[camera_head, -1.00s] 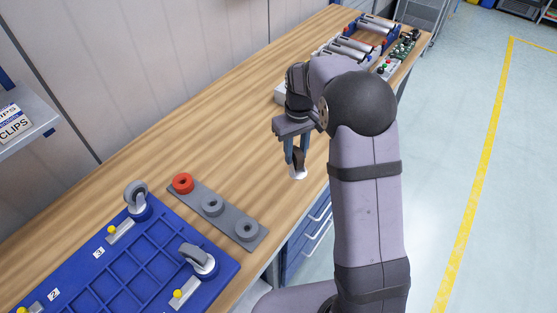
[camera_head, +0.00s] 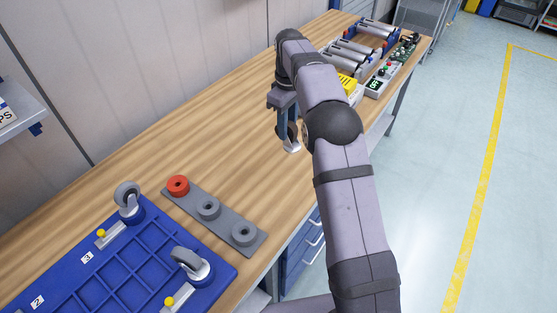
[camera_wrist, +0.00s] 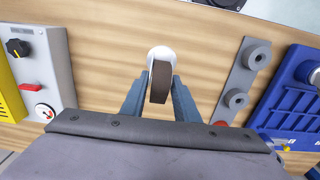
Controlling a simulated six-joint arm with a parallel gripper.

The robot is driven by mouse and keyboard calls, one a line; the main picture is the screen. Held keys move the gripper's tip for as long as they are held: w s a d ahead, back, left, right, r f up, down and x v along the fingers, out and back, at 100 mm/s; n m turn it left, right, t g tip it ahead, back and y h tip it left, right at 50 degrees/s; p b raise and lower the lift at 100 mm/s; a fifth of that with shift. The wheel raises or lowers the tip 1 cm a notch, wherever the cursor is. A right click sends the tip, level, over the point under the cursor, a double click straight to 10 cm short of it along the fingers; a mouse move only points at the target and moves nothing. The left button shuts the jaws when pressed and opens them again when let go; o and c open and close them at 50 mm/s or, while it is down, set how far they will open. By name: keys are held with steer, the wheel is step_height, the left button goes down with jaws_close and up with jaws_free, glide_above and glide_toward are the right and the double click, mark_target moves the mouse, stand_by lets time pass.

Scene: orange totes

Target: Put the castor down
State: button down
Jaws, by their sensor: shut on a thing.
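The castor shows in the wrist view (camera_wrist: 160,80) as a dark brown wheel with a pale round plate, held between the two blue-grey fingers of my gripper (camera_wrist: 160,100). In the head view the castor (camera_head: 291,143) hangs at the fingertips of my gripper (camera_head: 287,128), plate end down, over the wooden bench. My gripper is shut on the wheel. I cannot tell whether the plate touches the bench top. Two other castors with grey wheels stand on the blue tray, one at its back corner (camera_head: 128,200) and one at its right side (camera_head: 192,264).
A grey strip (camera_head: 222,217) with one red ring (camera_head: 178,185) and two grey rings lies beside the blue tray (camera_head: 120,262). A yellow box and a grey control box (camera_head: 381,84) stand farther along the bench (camera_head: 225,120). Bare wood lies left of my gripper.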

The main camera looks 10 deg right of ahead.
step_height(320, 180, down, 10)
steer(key=p, duration=0.3)
stand_by(0.6)
steer(key=c, duration=1.4)
jaws_free()
steer(key=shift+f, duration=0.15)
steer(key=shift+o, duration=0.2)
step_height(320, 180, up, 12)
steer(key=b, duration=0.3)
steer(key=shift+s+r, duration=0.1)
steer(key=shift+r, duration=0.1)
